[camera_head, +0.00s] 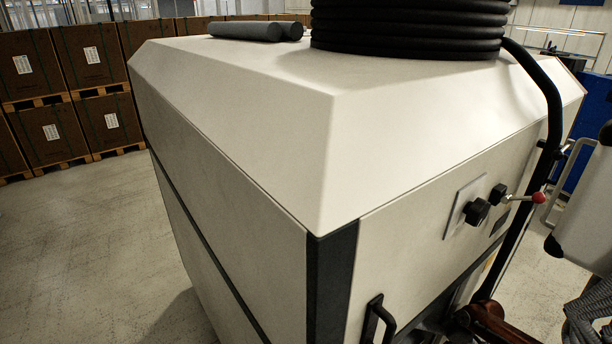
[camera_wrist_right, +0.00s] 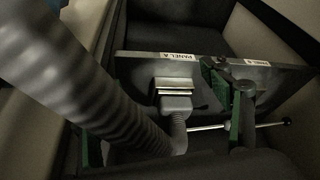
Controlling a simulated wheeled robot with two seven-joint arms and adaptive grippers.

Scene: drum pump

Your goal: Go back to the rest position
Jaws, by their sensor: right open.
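A white arm part with a black cap (camera_head: 590,215), probably mine, stands at the right edge of the head view, beside the cabinet. My left gripper is not in view. The large off-white cabinet (camera_head: 235,140) fills the head view, with a coiled black hose (camera_head: 410,28) on top.
The cabinet front has black knobs (camera_head: 476,211), a red-tipped lever (camera_head: 538,198) and a handle (camera_head: 377,318). In the right wrist view, a ribbed hose (camera_wrist_right: 85,85) passes close by, before a PANEL A label (camera_wrist_right: 173,57) and a metal rod (camera_wrist_right: 265,126). Floor at left (camera_head: 85,250) is clear.

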